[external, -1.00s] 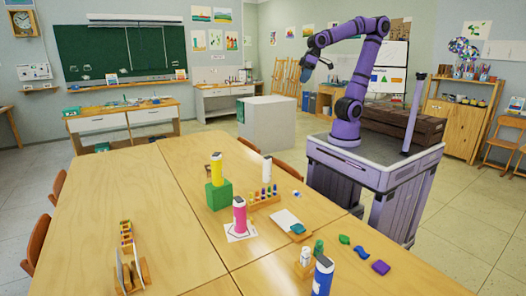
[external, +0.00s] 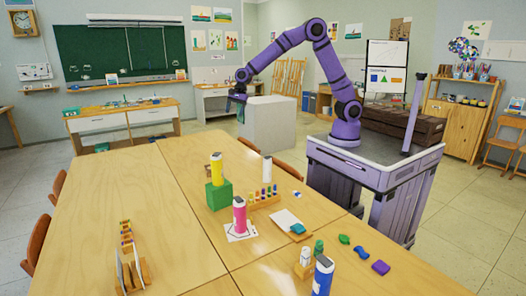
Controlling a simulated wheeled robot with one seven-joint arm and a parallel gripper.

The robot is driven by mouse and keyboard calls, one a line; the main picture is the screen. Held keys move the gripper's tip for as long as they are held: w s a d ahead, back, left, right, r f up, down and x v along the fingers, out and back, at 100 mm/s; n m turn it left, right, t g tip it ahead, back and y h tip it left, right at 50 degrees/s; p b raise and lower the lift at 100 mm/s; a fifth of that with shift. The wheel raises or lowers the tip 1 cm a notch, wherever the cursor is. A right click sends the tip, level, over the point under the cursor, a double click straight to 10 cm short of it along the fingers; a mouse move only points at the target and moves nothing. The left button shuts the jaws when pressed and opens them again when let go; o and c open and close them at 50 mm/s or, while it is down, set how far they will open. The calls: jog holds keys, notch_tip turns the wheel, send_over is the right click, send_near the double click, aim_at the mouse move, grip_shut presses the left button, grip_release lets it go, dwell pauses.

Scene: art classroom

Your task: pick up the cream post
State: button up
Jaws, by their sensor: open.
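The cream post (external: 267,170) is a pale upright cylinder with a dark top. It stands on the table, behind a small rack of coloured pegs. My gripper (external: 239,110) hangs high, up and left of the post in the external view, well apart from it. It is open and points down, with nothing seen in it. The fingertips are small and hard to make out at this distance.
A pink post (external: 240,216) stands on white paper, and a blue post (external: 322,276) is at the front. The peg rack (external: 265,199) is close by the cream post. The table's middle left (external: 120,190) is clear.

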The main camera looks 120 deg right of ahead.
jog(key=w+d+f+m, duration=0.1)
jog(key=d+f+m, duration=0.2)
jog(key=f, duration=0.6)
jog(key=w+d+f+m, duration=0.2)
jog(key=d+f+m, duration=0.2)
jog(key=d+f, duration=0.3)
jog(key=w+d+f+m, duration=0.1)
jog(key=d+f+m, duration=0.2)
jog(key=f, duration=0.7)
jog(key=shift+w+d+f+g+h, duration=0.15)
jog(key=shift+w+d+f+g, duration=0.05)
jog(key=shift+d, duration=0.5)
jog(key=shift+w+d+f+g+h, duration=0.15)
jog(key=shift+w+d+f+g, duration=0.05)
jog(key=shift+d, duration=0.45)
jog(key=shift+x, duration=3.05)
jog(key=shift+w, duration=0.1)
jog(key=c, duration=1.1)
jog(key=shift+r, duration=0.15)
